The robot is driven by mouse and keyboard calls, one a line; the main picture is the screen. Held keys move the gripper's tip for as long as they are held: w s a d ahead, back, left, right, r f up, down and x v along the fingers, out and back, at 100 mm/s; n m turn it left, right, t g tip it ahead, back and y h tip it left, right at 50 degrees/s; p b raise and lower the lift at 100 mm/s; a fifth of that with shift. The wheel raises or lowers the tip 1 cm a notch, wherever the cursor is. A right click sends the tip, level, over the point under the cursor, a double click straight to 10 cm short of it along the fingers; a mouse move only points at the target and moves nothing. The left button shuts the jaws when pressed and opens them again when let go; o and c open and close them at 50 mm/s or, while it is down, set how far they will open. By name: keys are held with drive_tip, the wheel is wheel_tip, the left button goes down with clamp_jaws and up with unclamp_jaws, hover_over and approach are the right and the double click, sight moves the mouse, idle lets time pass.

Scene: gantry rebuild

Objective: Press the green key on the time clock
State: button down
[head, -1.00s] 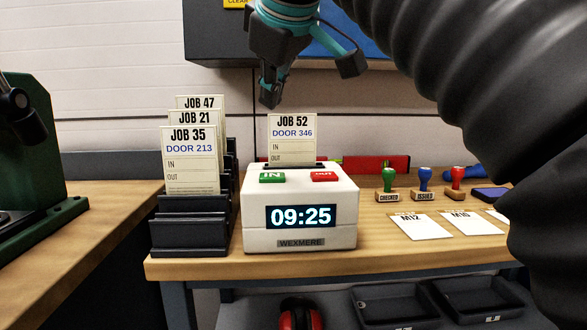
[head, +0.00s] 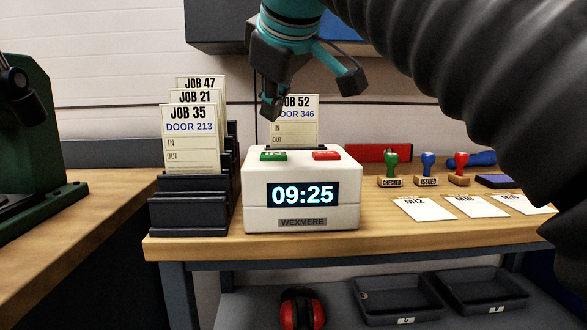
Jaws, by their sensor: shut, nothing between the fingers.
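The white time clock (head: 258,210) stands on the wooden bench with its display reading 09:25. Its green IN key (head: 273,156) is at the top left and its red key (head: 326,155) at the top right. A JOB 52 card (head: 300,130) stands upright in the slot behind the keys. My gripper (head: 269,111) is shut and empty, pointing down above the green key, with a visible gap between. It hides the left upper part of the card.
A dark rack (head: 190,216) with several job cards stands left of the clock. Rubber stamps (head: 428,168) and paper tags (head: 425,209) lie to the right. A red level (head: 365,153) lies behind. A green machine (head: 35,150) is at far left.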

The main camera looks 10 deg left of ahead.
sight(273, 155)
drive_tip(key=shift+f+b, duration=1)
drive_tip(key=shift+f, duration=0.75)
drive_tip(key=shift+f, duration=0.4)
drive_tip(key=shift+f+b, duration=0.45)
idle(0.8)
drive_tip(key=shift+r, duration=0.1)
drive_tip(key=shift+r+p, duration=0.8)
drive_tip(key=shift+p, duration=0.2)
wheel_tip(273, 155, up, 5)
drive_tip(key=p, duration=0.5)
